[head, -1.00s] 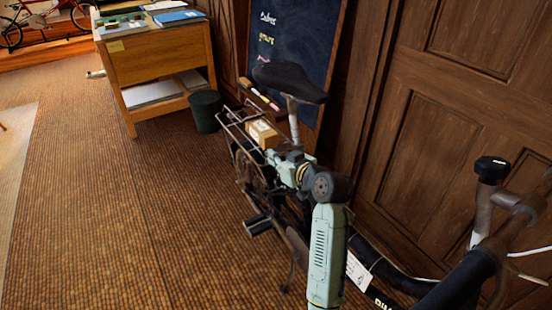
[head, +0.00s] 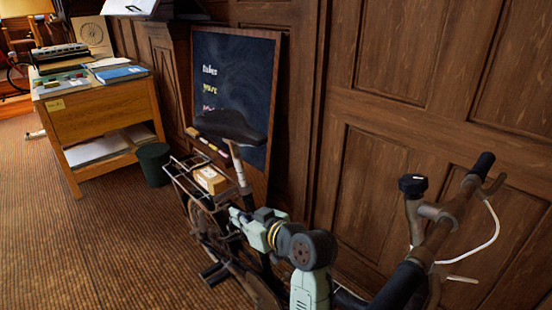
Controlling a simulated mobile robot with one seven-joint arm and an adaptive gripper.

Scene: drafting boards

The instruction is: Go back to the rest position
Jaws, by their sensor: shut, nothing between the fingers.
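My gripper (head: 236,215) is at the far end of my mint-green arm, in front of the bicycle in the head view. It is shut and holds nothing; its fingertips are small and hard to make out. It lies just below and right of a small cardboard box (head: 211,180) on the bicycle's rear rack (head: 178,177). I cannot tell whether the gripper touches the bicycle. The arm hides part of the bicycle's frame.
The bicycle's saddle (head: 229,126) and handlebar (head: 452,216) stand close around my arm. A chalkboard (head: 243,80) leans against the wood-panelled wall. A wooden desk (head: 100,109) and a dark bin (head: 153,164) stand at left. Carpeted floor (head: 70,250) is free at lower left.

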